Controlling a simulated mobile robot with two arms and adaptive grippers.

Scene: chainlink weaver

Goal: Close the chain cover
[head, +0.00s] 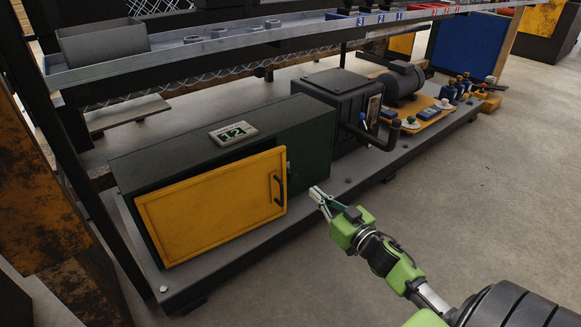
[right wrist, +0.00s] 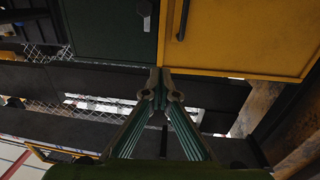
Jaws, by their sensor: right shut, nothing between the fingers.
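The chain cover is a yellow framed door (head: 210,205) on the front of a dark green box (head: 312,122). A dark bar handle (head: 279,190) is near its right edge. The door looks slightly ajar, its right edge standing a little out from the box. My right gripper (head: 318,193) is shut and empty, just right of the handle and apart from it in the head view. In the right wrist view, the shut fingertips (right wrist: 160,75) point towards the lower edge of the yellow door (right wrist: 245,35), with the handle (right wrist: 183,18) above. My left gripper is not in view.
The box stands on a low grey base plate (head: 350,184). A dark machine housing (head: 335,84), a bent black pipe (head: 388,138) and a motor (head: 402,80) are to its right. A long grey rail (head: 220,46) runs above. The floor (head: 470,190) in front is clear.

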